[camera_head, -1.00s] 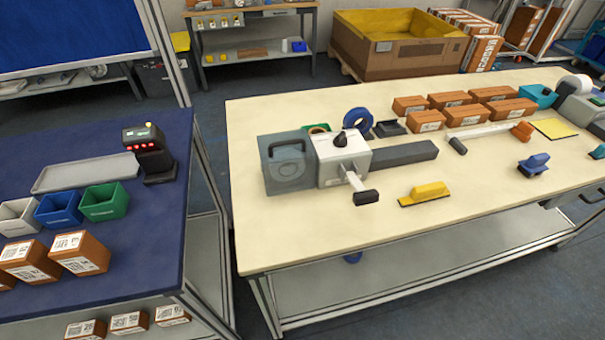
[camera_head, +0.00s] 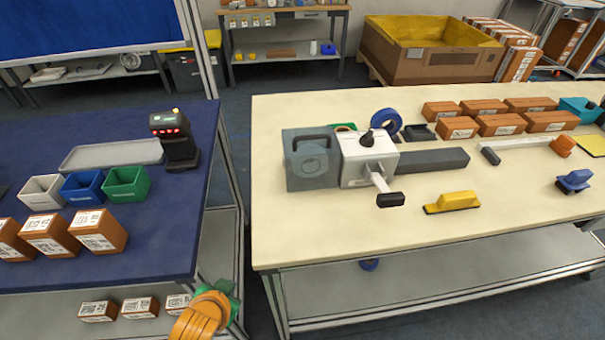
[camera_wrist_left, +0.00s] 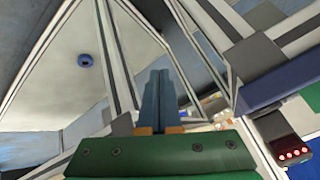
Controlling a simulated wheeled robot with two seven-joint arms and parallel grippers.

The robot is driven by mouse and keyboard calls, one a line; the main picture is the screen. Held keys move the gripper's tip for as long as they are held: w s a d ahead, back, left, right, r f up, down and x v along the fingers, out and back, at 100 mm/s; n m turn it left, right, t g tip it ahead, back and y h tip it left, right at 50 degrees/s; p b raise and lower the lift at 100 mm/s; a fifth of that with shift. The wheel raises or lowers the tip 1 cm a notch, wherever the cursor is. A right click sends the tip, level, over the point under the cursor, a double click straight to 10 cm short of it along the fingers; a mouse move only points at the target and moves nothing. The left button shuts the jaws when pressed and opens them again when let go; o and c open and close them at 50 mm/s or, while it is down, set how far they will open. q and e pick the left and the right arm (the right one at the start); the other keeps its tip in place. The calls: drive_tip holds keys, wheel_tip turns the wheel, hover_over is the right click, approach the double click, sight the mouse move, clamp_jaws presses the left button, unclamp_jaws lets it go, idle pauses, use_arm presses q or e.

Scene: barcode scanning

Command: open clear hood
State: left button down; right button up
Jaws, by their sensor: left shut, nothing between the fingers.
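The clear hood (camera_head: 311,160) is a grey, see-through box with a dark handle on its upper part. It sits at the left end of a white machine (camera_head: 368,165) on the cream table and looks closed over a round part inside. My left gripper (camera_wrist_left: 157,76) shows in the left wrist view with its two blue-grey fingers together and nothing between them. In the head view only an orange and green part of my left arm shows at the bottom edge, well below and left of the hood. My right gripper is in neither view.
The cream table (camera_head: 300,230) has bare room in front of the hood. A yellow-handled tool (camera_head: 455,202) and a black-ended lever (camera_head: 390,199) lie to the right. A blue table (camera_head: 150,255) with bins, boxes and a scanner (camera_head: 175,140) stands left, across a gap.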

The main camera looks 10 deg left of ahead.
use_arm(q)
drive_tip(key=w+a+r+m+t+y, duration=0.2)
drive_tip(key=w+a+r+m+t, duration=0.15)
drive_tip(key=w+r+t, duration=0.6)
drive_tip(key=w+d+r+m+t+h, duration=0.2)
drive_tip(key=d+r+m+h, duration=0.3)
drive_tip(key=r+m, duration=0.4)
drive_tip(key=m+g+h, duration=0.1)
drive_tip(key=m+h, duration=0.7)
drive_tip(key=m, duration=0.2)
approach(315, 139)
drive_tip(key=p+x, duration=0.2)
drive_tip(key=x, duration=0.4)
drive_tip(key=shift+f, duration=0.1)
